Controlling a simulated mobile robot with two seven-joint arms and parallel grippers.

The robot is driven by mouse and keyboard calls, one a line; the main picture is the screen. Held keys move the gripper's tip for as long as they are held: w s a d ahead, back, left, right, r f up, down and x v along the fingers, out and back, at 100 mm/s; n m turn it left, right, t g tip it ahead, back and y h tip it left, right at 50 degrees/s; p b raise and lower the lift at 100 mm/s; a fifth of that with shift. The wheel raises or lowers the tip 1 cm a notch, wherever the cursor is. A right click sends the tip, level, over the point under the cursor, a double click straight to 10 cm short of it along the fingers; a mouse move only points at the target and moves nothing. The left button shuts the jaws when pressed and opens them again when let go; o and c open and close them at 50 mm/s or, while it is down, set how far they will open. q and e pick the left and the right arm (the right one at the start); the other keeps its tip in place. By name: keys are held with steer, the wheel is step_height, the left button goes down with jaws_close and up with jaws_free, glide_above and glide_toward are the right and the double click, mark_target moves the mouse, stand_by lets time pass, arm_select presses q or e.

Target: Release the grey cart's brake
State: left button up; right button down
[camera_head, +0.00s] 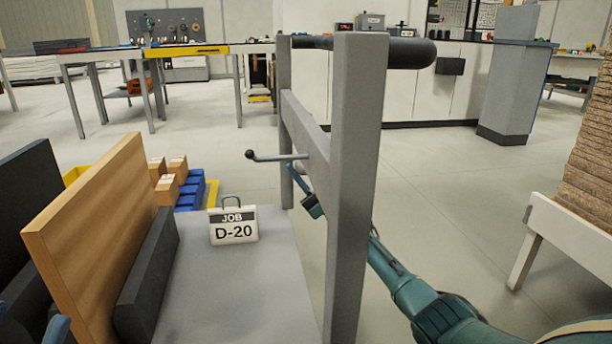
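The grey cart (240,290) has an upright grey frame (355,190) with a black push handle (405,53) on top. A brake lever (280,157) sticks out to the left from the frame's crossbar and ends in a black ball knob (250,155). My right arm comes in from the lower right and passes behind the near post. Its gripper (303,190) shows between the two posts, just below and beyond the lever, with no clear contact. The near post partly hides it, and its finger opening cannot be made out. My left gripper is not in view.
A job sign reading D-20 (233,226) stands on the cart deck. A wooden panel (95,230) leans in dark supports at left. Boxes (170,180) sit on blue and yellow pallets behind. The floor between is clear.

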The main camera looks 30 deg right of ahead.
steer(key=shift+w+d+r+n+g+y, duration=0.2)
steer(key=shift+w+n+g+y, duration=0.35)
steer(key=shift+n, duration=0.35)
steer(key=shift+y, duration=0.25)
steer(key=c, duration=1)
jaws_free()
steer(key=v, duration=0.7)
steer(key=shift+s+d+f, duration=0.15)
steer(key=shift+d, duration=0.05)
